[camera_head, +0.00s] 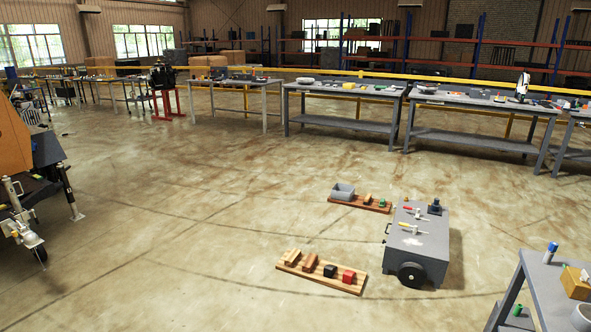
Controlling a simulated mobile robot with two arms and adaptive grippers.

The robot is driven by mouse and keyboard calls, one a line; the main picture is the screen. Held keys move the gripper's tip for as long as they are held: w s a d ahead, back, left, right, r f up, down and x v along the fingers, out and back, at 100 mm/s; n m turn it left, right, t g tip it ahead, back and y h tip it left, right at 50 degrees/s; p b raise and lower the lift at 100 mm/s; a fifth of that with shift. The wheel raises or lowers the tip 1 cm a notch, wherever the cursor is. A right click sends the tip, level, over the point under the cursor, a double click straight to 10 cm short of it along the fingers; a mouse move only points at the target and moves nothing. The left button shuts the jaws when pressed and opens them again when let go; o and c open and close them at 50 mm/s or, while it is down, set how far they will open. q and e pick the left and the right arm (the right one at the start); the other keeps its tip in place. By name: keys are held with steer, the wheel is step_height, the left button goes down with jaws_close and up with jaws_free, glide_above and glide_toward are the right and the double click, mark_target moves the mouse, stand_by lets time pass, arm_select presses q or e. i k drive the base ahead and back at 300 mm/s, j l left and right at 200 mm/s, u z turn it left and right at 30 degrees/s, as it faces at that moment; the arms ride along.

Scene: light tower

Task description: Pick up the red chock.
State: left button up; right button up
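A small red block (349,275), which looks like the red chock, sits near the right end of a low wooden board (323,279) on the floor. A black block (330,270) stands just left of it, with a brown wedge-like piece (310,263) and a tan one (293,257) further left on the same board. Nothing covers the red block from this view. Neither of my grippers is in view.
A grey wheeled cart (418,245) with tools on top stands right of the board. Behind it a second board (359,203) holds a grey bin (342,192). A table (545,290) is at lower right, an orange trailer (14,140) at left. Floor left of the board is clear.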

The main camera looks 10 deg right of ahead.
mark_target(348, 276)
steer(key=i+l+z, duration=0.3)
steer(key=i+z, duration=0.3)
steer(key=i, duration=0.25)
steer(key=i+l+u, duration=0.25)
steer(key=i+u, duration=0.25)
steer(key=i+l+u, duration=0.3)
steer(key=u, duration=0.15)
